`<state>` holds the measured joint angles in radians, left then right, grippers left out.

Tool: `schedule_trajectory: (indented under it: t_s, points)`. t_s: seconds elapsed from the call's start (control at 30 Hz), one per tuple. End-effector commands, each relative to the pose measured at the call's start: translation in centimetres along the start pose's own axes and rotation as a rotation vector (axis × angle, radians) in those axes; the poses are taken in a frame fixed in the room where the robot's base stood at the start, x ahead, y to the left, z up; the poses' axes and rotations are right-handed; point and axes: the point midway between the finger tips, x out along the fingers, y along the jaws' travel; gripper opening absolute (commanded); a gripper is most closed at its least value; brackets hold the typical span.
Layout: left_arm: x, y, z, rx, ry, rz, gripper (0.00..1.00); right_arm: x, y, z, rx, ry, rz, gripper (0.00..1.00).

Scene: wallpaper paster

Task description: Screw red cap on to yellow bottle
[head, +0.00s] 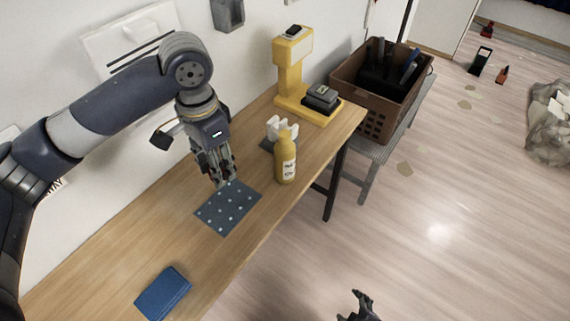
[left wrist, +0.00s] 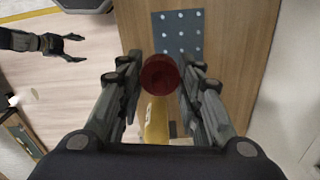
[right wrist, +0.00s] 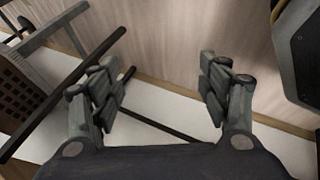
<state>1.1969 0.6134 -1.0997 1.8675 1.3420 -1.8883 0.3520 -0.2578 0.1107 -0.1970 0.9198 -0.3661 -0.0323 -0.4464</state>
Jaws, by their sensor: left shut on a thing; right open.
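The yellow bottle (head: 285,157) stands upright on the wooden table, close to its right edge, with a white label on its front. My left gripper (head: 222,180) is over the table, to the left of the bottle, above the far part of the dotted dark mat. In the left wrist view the red cap (left wrist: 160,74) sits between the fingertips, which are shut on it. In that view part of the yellow bottle (left wrist: 156,122) shows below the cap. The cap is hidden by the fingers in the head view. My right gripper (right wrist: 160,90) is open and empty, off the table's right side.
The dotted mat (head: 228,210) and a blue book (head: 163,293) lie on the table. A white object (head: 279,128) stands behind the bottle. A yellow stand (head: 291,75) is at the table's far end. A brown crate (head: 346,92) sits on a grey bench beyond.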

Motion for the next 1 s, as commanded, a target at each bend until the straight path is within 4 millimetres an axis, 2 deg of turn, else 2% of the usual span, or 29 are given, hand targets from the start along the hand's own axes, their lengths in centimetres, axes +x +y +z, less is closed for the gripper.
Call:
schedule_trajectory:
  t_s: [0.03,0.2,0.37,0.5,0.8,1.0]
  points:
    - [-0.1,-0.2,-1.3,0.083,0.002,0.000,0.24,0.3,2.1,-1.7,-0.089,0.043,0.045,0.70]
    - [-0.4,-0.9,-4.9,0.400,0.001,-0.001,0.24,0.0,8.3,-7.4,-0.418,0.160,0.202,0.70]
    - [-0.8,-1.3,-8.1,0.698,0.000,0.000,0.24,-1.4,13.4,-12.8,-0.726,0.237,0.368,0.70]
    - [-1.3,-1.4,-10.7,0.957,0.000,-0.001,0.24,-3.4,17.2,-17.3,-0.997,0.277,0.527,0.70]
    - [-2.4,-1.4,-15.6,1.513,-0.003,0.001,0.24,-9.5,23.0,-26.1,-1.564,0.269,0.897,0.70]
    - [-3.3,-1.0,-18.3,1.863,-0.004,0.000,0.24,-13.9,25.0,-30.7,-1.912,0.190,1.141,0.70]
